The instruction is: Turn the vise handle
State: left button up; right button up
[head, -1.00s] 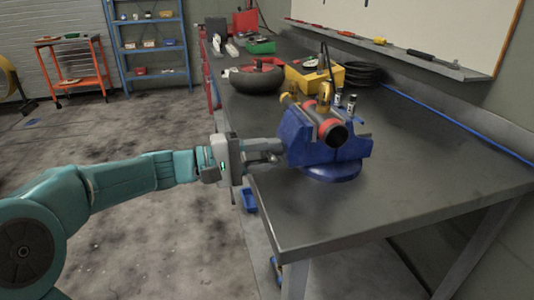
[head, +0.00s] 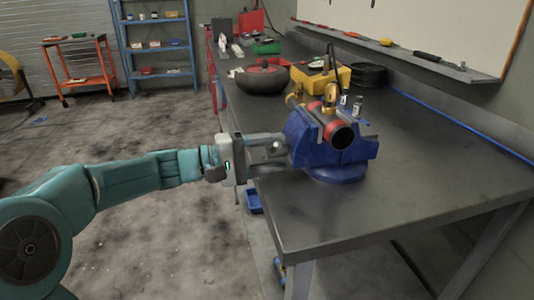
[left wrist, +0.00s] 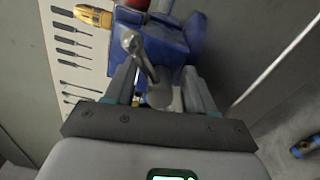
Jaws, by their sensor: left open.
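A blue vise (head: 338,150) stands at the left edge of the workbench (head: 400,190) with a dark, red-ringed cylinder (head: 341,134) in its jaws. The vise handle (left wrist: 146,62), a grey metal bar with a ball end, shows in the left wrist view in front of the blue vise body (left wrist: 165,28). My left gripper (head: 272,146) is just left of the vise. In the left wrist view its open fingers (left wrist: 163,90) stand on either side of the handle. Whether they touch it I cannot tell. My right gripper is not in view.
A tool ledge (head: 410,55) runs along the wall. The front bench top is clear.

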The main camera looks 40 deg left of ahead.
pick_arm(q)
jog(key=shift+a, duration=0.1)
jog(key=shift+b+v, duration=0.45)
jog(key=shift+v, duration=1.1)
jog(key=b, duration=0.2)
send_near(267, 155)
jog(key=shift+v, duration=3.95)
jog(key=shift+a, duration=0.1)
